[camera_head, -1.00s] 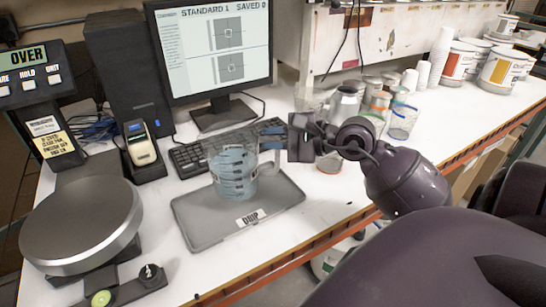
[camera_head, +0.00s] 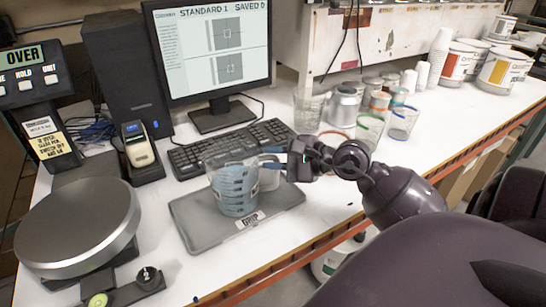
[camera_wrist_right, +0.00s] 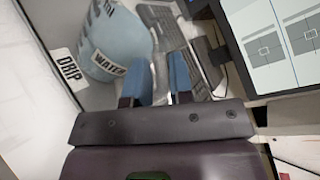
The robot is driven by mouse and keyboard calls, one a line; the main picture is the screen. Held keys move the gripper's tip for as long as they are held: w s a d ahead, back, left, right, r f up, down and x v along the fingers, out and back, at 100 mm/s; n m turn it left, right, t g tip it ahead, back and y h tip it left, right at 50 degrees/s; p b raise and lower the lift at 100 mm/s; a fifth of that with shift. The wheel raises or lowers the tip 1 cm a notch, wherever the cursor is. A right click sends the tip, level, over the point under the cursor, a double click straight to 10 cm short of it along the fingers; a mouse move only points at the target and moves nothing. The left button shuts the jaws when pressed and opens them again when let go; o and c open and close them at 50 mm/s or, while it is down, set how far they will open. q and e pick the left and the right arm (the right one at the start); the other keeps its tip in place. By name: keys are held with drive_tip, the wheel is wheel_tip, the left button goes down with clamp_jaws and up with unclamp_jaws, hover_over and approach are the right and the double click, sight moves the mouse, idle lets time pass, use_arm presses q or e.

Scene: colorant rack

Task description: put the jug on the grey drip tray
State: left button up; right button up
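The jug (camera_head: 235,192) is clear, with blue liquid and dark marks. It is upright over the grey drip tray (camera_head: 190,230), its base touching the tray or just above it; I cannot tell which. My right gripper (camera_head: 270,157) comes in from the right, with its blue fingers close around the jug's handle. In the right wrist view the jug (camera_wrist_right: 118,45) is at the upper left with a "WATER" label, the fingers (camera_wrist_right: 160,75) have a narrow gap between them, and the tray's "DRIP" label (camera_wrist_right: 67,68) shows beside it. My left gripper is not in view.
A keyboard (camera_head: 225,147) and monitor (camera_head: 212,50) stand behind the tray. A round scale (camera_head: 78,220) is at the left. Several cups and cans, among them a clear jar (camera_head: 402,122), stand right of the gripper. The bench front right of the tray is clear.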

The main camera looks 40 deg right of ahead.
drive_tip(key=o, duration=0.3)
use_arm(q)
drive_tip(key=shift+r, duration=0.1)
use_arm(e)
drive_tip(key=shift+s+d+r, duration=0.15)
drive_tip(key=shift+s+r, duration=0.05)
drive_tip(key=shift+s, duration=0.1)
use_arm(q)
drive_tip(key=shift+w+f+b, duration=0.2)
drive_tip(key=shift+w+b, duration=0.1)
drive_tip(key=shift+b, duration=0.15)
use_arm(e)
drive_tip(key=v, duration=1.1)
drive_tip(key=shift+s+d+r, duration=0.1)
drive_tip(key=shift+s, duration=0.05)
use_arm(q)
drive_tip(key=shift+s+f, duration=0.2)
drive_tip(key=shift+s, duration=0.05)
